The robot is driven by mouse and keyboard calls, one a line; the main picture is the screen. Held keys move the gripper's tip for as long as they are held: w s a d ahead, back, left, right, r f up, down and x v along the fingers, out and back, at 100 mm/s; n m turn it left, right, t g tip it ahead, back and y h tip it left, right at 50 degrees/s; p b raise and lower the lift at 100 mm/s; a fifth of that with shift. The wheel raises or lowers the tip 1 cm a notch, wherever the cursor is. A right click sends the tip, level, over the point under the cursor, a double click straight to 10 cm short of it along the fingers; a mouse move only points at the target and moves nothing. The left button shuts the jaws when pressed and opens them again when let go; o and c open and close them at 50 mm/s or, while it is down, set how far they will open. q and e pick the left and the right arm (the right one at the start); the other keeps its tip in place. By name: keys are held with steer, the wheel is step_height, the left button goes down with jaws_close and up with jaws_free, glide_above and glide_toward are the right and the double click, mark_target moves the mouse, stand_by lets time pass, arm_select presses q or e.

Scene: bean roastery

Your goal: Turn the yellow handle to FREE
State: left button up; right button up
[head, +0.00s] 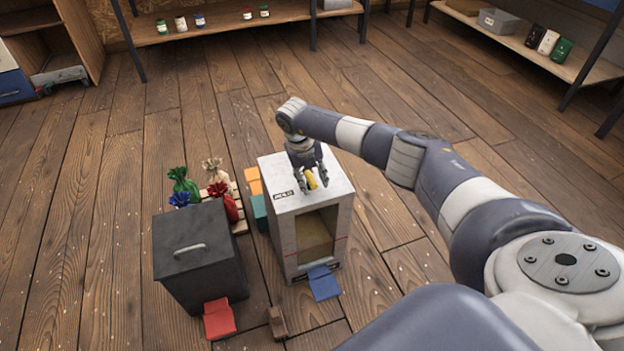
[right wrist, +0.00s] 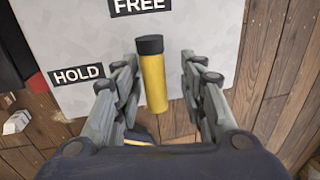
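The yellow handle (head: 312,181) is on the top of a white cabinet (head: 334,190). In the right wrist view the handle (right wrist: 154,82) has a black end cap, and that end points up the picture toward the FREE label (right wrist: 140,6). The HOLD label (right wrist: 78,75) is to its left. My right gripper (head: 312,183) is over the cabinet top, pointing down. In the right wrist view its fingers (right wrist: 160,72) are apart, one on each side of the handle, with a clear gap on the right. My left gripper is not in view.
A dark grey lidded box (head: 190,240) stands left of the cabinet. Several tied sacks (head: 183,184) stand on a pallet behind it. A blue flap (head: 323,283) and a red one (head: 219,319) stick out in front.

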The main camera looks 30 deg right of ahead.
steer(key=shift+a, duration=0.1)
steer(key=shift+r, duration=0.3)
step_height(320, 180, up, 11)
steer(key=a, duration=0.2)
steer(key=shift+w, duration=0.3)
steer(key=shift+r, duration=0.1)
